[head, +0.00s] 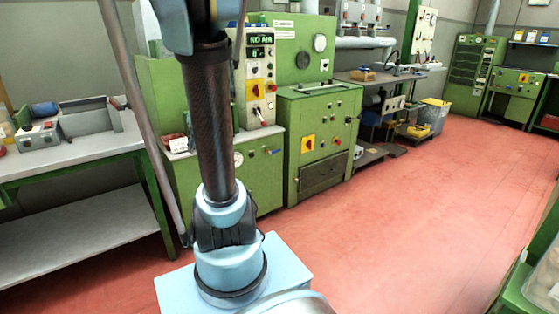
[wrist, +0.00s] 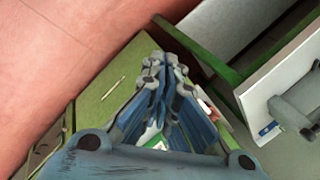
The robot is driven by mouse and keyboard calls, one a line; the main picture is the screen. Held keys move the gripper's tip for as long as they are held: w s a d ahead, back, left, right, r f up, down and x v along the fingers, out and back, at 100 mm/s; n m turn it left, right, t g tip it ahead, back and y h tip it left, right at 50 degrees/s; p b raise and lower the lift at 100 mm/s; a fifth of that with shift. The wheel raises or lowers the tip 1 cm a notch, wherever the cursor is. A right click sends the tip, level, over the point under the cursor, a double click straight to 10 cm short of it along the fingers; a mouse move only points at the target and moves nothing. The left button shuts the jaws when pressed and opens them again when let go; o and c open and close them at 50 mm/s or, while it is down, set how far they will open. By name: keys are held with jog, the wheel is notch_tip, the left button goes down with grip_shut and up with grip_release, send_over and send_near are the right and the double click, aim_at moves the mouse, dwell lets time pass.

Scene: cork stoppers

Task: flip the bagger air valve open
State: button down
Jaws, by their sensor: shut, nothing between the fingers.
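In the head view, a green machine (head: 230,158) stands behind my arm, with a control panel (head: 260,75) whose lit display (head: 260,39) reads "NO AIR". A red switch on a yellow plate (head: 255,90) sits mid-panel, and a small light lever-like part shows near the panel's lower edge. I cannot tell which part is the air valve or how it is set. My gripper (wrist: 163,66) shows in the wrist view, its blue fingers together and empty, above a green surface (wrist: 108,85). The head view does not show my gripper; my arm hides part of the machine.
A green-framed workbench (head: 95,150) with a grey metal box stands at the left. Another green cabinet (head: 322,140) adjoins the machine on the right. The red floor (head: 420,215) is open to the right. A grey bench edge (wrist: 250,88) lies right of my gripper in the wrist view.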

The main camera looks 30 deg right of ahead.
jog(key=w+d+f+m+t+y, duration=0.15)
jog(key=w+d+m, duration=0.55)
jog(key=w+d, duration=0.75)
jog(key=w+d+f+m+t, duration=0.3)
jog(key=w+d+f+m, duration=0.35)
jog(key=w+d, duration=0.5)
jog(key=s+d+f+m+t+h, duration=0.1)
jog(key=d+f+m, duration=0.5)
jog(key=d+f, duration=0.7)
jog(key=s+d+f+m+t+h, duration=0.2)
jog(key=d+f+m, duration=0.4)
jog(key=d+f, duration=0.6)
jog(key=s+d+t, duration=0.1)
jog(key=d+t, duration=0.1)
jog(key=d, duration=0.4)
jog(key=shift+s+f, duration=0.2)
jog(key=shift+f, duration=0.2)
jog(key=shift+d+t, duration=0.1)
jog(key=shift+t, duration=0.15)
